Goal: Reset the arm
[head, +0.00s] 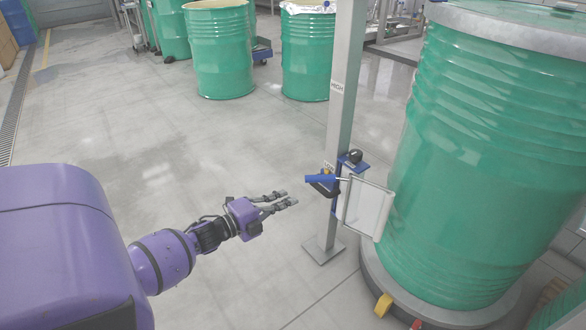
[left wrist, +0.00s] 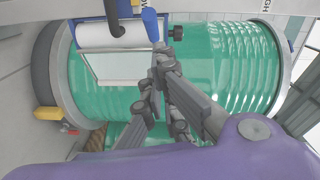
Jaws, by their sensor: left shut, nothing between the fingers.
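My left arm comes in from the left in the head view. Its gripper (head: 284,199) is in the air left of the post and apart from it. In the left wrist view the fingers of the left gripper (left wrist: 160,62) are drawn together with nothing between them. My right gripper is not in either view.
A grey post (head: 343,110) carries a blue-handled bracket (head: 322,179) and a white panel (head: 369,209). A large green drum (head: 480,150) stands right of it on a round grey base. More green drums (head: 220,50) stand at the back. The floor (head: 170,130) between is clear.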

